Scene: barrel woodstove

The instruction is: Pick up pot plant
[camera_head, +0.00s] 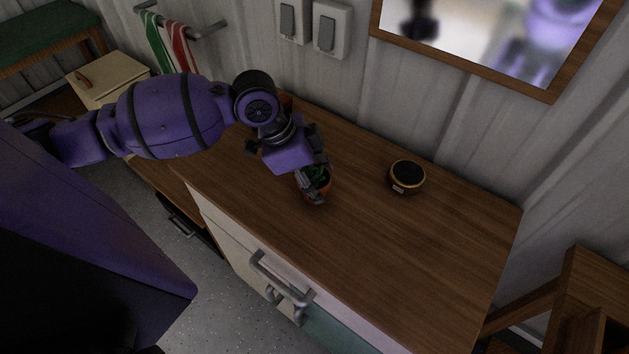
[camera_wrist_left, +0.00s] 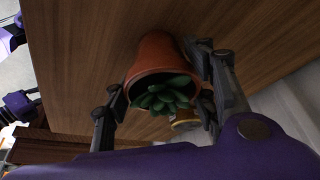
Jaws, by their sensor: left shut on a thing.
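The pot plant is a terracotta pot (camera_wrist_left: 155,55) with a green succulent (camera_wrist_left: 163,95) in it. In the head view the pot plant (camera_head: 321,182) is on or just above the wooden cabinet top, partly hidden by my gripper. My left gripper (camera_head: 314,184) reaches it from the upper left and is shut on the pot. In the left wrist view the fingers of the gripper (camera_wrist_left: 165,95) stand on both sides of the pot near its rim. I cannot tell whether the pot touches the wood.
A small dark round container with a gold rim (camera_head: 407,177) stands to the right on the cabinet top (camera_head: 400,250). A framed mirror (camera_head: 460,72) and switches (camera_head: 330,30) are on the wall behind. The cabinet top's right front is clear.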

